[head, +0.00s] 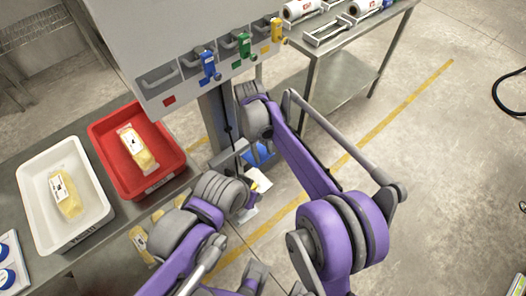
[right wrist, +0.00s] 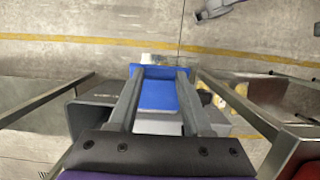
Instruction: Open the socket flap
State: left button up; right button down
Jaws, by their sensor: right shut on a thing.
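The blue socket flap (right wrist: 158,92) shows between the two grey fingers of my right gripper (right wrist: 166,74) in the right wrist view. The fingers are shut on it near its far edge. In the head view a bit of blue (head: 258,153) shows below my right wrist, largely covered by my arm links. How far the flap stands open cannot be told. A pale part (right wrist: 155,122) lies just below the flap in the right wrist view. My left arm comes in low in the head view; its fingers are hidden.
A red crate (head: 97,135) and a white tray (head: 35,215), each holding a yellow pack, stand on the left bench. A grey cabinet (head: 165,40) with blue, green and yellow items on its front stands behind. A steel table (head: 365,50) is at the back right. The right floor is mostly clear.

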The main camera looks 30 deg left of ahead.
jog(key=shift+c, duration=1.6)
grip_release()
jog(key=shift+f, duration=0.1)
